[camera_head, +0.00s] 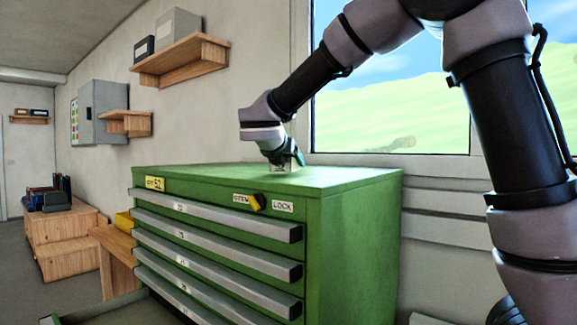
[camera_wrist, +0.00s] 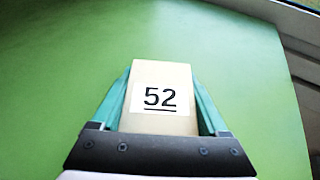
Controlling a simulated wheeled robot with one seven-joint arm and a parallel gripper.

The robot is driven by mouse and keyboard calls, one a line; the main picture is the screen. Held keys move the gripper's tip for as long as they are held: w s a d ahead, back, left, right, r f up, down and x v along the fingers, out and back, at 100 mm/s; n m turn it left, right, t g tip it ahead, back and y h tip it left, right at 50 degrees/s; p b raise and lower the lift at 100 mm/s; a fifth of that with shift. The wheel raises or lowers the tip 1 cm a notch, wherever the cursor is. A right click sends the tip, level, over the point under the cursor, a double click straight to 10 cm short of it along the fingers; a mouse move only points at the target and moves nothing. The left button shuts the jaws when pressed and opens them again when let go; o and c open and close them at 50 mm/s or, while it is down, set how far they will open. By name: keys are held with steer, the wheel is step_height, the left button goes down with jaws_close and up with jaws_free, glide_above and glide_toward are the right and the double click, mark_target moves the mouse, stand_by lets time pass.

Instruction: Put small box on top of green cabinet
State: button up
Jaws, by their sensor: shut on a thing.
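The green cabinet (camera_head: 355,188) stands in the middle of the head view, with several drawers with grey handles on its front. My gripper (camera_head: 291,166) is low over the cabinet's top, toward the back near the window. In the wrist view my gripper (camera_wrist: 163,92) is shut on the small box (camera_wrist: 160,120), a pale tan box with a white label reading 52. The green fingers lie along its two sides. The cabinet top (camera_wrist: 60,60) fills most of the wrist view beneath the box. I cannot tell whether the box's underside touches the top.
A wooden shelf (camera_head: 180,62) with boxes hangs on the wall at upper left, with a smaller shelf (camera_head: 126,122) below. The lowest drawer (camera_head: 105,308) appears pulled out. A window (camera_head: 400,100) is behind the cabinet. The rest of the cabinet top is clear.

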steer(key=shift+f, duration=0.4)
steer(key=shift+f, duration=0.1)
steer(key=o, duration=1.3)
steer(key=shift+a, duration=0.1)
steer(key=v, duration=1.2)
